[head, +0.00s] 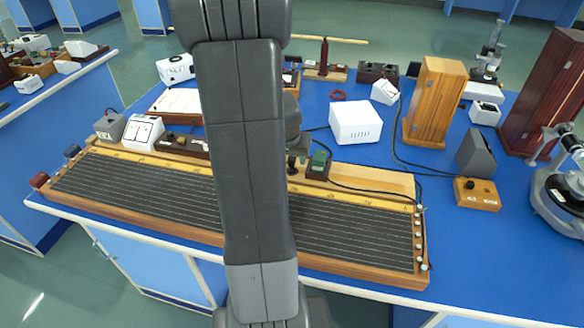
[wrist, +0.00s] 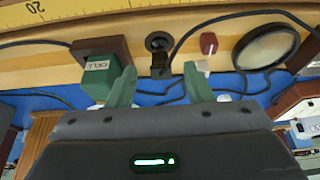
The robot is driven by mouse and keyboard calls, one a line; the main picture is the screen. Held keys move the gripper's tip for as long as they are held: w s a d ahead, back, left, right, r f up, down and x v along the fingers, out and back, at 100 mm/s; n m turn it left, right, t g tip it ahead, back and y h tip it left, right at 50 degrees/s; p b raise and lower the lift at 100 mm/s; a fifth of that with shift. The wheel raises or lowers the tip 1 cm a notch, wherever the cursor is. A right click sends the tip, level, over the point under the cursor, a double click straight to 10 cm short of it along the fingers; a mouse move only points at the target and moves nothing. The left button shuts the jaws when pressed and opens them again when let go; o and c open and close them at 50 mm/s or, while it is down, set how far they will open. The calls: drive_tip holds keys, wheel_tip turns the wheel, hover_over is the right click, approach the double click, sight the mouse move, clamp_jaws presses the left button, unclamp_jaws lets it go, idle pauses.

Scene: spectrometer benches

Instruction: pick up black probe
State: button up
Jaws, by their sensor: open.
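A small black upright piece, which looks like the black probe (wrist: 158,44), has a round top and a narrow lower part in the wrist view. It stands by the wooden edge of the long board. My gripper (wrist: 160,82) is open, with its two green fingers apart. The probe shows in the gap between and beyond the fingertips, and nothing is held. I cannot tell how far the fingertips are from it. In the head view my arm covers the fingers, and a dark piece that may be the probe (head: 292,161) shows just right of the arm.
A green cell block (wrist: 97,74) stands close left of the fingers. A red-capped knob (wrist: 208,44) and a round lens (wrist: 266,47) are to the right. Black cables run around them. The long wooden slotted board (head: 350,231) lies along the bench front; a white box (head: 356,122) stands behind.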

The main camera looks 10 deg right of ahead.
drive_tip(key=shift+x, duration=2)
drive_tip(key=shift+s+a, duration=0.1)
clamp_jaws()
